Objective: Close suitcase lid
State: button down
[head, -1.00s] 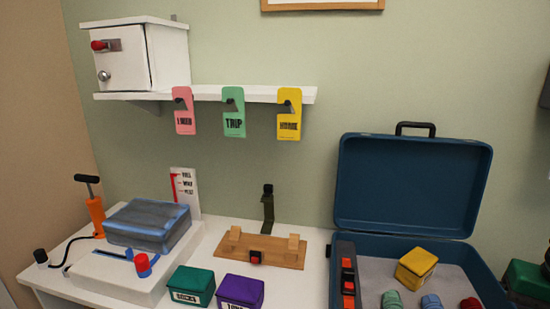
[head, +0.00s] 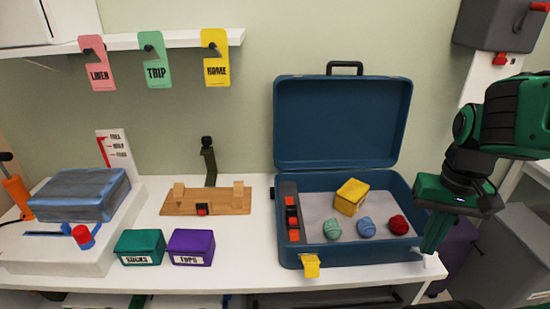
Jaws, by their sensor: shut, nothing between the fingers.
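The blue suitcase (head: 350,258) stands open on the white table. Its lid (head: 341,120) is raised upright at the back, with a black handle on its top edge. Inside lie a yellow block (head: 351,196) and green, blue and red rolled items (head: 365,228), with a dark strip holding red parts along the left side. A yellow latch (head: 311,266) hangs at the front edge. My gripper (head: 431,252) is green, points down and is shut and empty. It is by the suitcase's front right corner; I cannot tell whether it touches the case.
Green (head: 139,246) and purple (head: 191,247) labelled boxes stand left of the suitcase. A wooden stand (head: 205,200) is behind them. A shelf (head: 190,38) with hanging tags is on the wall. Grey bins (head: 500,235) stand at the right.

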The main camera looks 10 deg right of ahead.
aim_at(328, 121)
jog(key=u, duration=1.15)
jog(key=k, duration=0.8)
jog(key=z, duration=1.2)
jog(key=i, duration=1)
jog(key=u, duration=0.05)
